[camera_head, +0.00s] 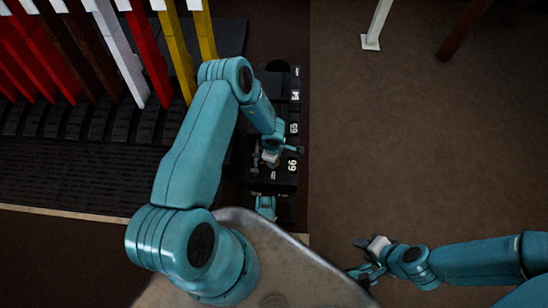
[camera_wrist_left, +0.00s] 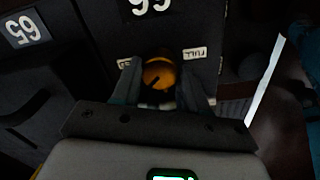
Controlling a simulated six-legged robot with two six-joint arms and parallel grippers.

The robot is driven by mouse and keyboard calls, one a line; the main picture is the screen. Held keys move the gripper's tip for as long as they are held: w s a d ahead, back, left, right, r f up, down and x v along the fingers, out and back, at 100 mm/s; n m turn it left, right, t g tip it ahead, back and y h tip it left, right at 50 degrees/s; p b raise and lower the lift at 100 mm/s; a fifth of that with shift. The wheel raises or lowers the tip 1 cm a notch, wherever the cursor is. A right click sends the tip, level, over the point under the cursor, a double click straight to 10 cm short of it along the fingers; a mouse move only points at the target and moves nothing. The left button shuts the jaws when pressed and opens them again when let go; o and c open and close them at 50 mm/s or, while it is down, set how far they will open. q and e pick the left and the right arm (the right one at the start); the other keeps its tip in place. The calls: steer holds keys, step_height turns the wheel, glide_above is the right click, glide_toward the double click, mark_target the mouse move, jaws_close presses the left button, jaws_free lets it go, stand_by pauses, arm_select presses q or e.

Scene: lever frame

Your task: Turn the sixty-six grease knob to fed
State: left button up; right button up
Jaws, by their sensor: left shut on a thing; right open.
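The grease knob (camera_wrist_left: 158,74) is orange-yellow with a dark pointer line toward the lower left in the left wrist view. It sits on a black housing below the 66 plate (camera_wrist_left: 150,6), which shows upside down. A small label reading FULL (camera_wrist_left: 195,53) is right of the knob. Another label (camera_wrist_left: 124,63) is left of it, partly hidden by a finger. My left gripper (camera_wrist_left: 160,84) is shut on the knob, one finger on each side. In the head view my left gripper (camera_head: 268,157) is beside the 66 plate (camera_head: 292,165). My right gripper (camera_head: 365,258) is open and empty, over the floor.
Further housings with a 65 plate (camera_head: 294,128) and a 64 plate (camera_head: 295,96) run away behind the 66 one. A row of red, brown, white and yellow levers (camera_head: 148,50) stands at the left.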

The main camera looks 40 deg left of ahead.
arm_select(q)
steer(key=m, duration=0.4)
steer(key=shift+m, duration=2.2)
arm_select(e)
steer(key=shift+f, duration=0.1)
arm_select(q)
steer(key=o, duration=1.1)
steer(key=shift+c, duration=0.2)
step_height(320, 180, up, 16)
steer(key=p, duration=0.8)
steer(key=shift+s+r, duration=0.15)
arm_select(e)
step_height(320, 180, up, 8)
steer(key=s+a, duration=0.1)
steer(key=shift+s+f+n+g, duration=0.15)
steer(key=shift+n+g, duration=0.15)
steer(key=shift+a, duration=0.1)
